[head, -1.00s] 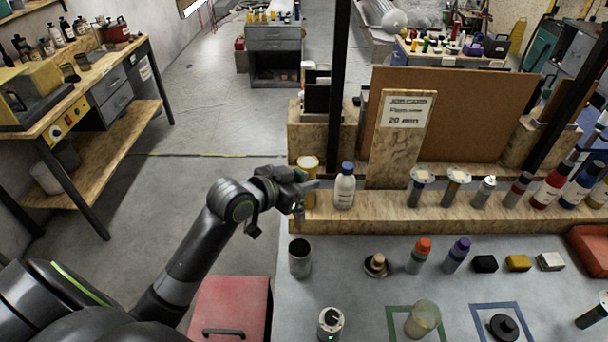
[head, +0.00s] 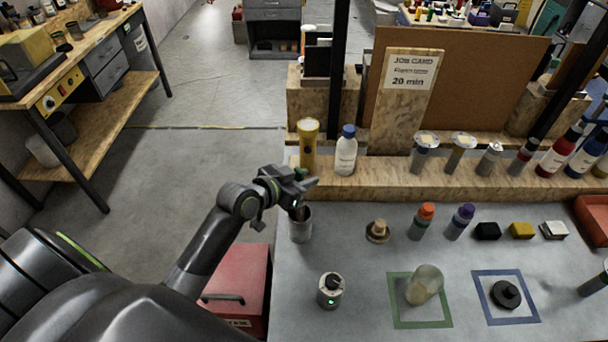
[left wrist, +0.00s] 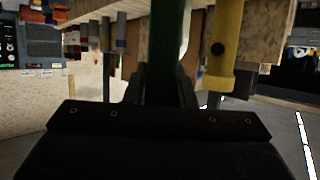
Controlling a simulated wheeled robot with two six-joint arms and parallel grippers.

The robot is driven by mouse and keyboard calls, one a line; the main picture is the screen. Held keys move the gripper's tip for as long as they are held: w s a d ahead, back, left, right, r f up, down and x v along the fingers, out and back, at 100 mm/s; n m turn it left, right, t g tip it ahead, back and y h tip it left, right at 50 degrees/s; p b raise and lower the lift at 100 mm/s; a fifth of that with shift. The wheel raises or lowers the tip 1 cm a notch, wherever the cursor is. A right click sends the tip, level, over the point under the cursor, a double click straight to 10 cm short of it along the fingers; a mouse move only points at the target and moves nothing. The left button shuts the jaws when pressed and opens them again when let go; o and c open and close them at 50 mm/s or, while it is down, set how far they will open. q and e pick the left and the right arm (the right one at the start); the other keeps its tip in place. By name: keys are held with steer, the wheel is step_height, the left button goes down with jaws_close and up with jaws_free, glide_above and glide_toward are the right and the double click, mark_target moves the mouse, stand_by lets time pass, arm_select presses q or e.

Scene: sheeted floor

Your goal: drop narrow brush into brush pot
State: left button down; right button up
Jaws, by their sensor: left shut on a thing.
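The brush pot (head: 301,230) is a grey cylinder near the left edge of the bench in the head view. My left gripper (head: 303,186) is directly above its mouth, shut on the narrow brush. In the left wrist view the brush's dark green handle (left wrist: 168,45) stands upright between the fingers of my left gripper (left wrist: 165,90). In the head view a little of the brush shows below the fingers at the pot's mouth. I cannot tell how far its lower end is inside. The pot does not show clearly in the left wrist view. My right gripper is not in view.
A wooden ledge behind the pot holds a yellow tube (head: 308,150), a white blue-capped bottle (head: 346,155) and several jars. Right of the pot are a small brown stopper-like item (head: 377,232) and an orange-capped bottle (head: 422,225). A black-knobbed device (head: 330,291) stands in front.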

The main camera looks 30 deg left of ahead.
arm_select(q)
steer(key=shift+f+b, duration=2.2)
steer(key=shift+f, duration=0.65)
steer(key=c, duration=1.1)
jaws_free()
steer(key=shift+c, duration=0.2)
steer(key=s+a+p, duration=0.1)
steer(key=s+a, duration=0.2)
steer(key=s, duration=0.5)
steer(key=shift+s, duration=0.4)
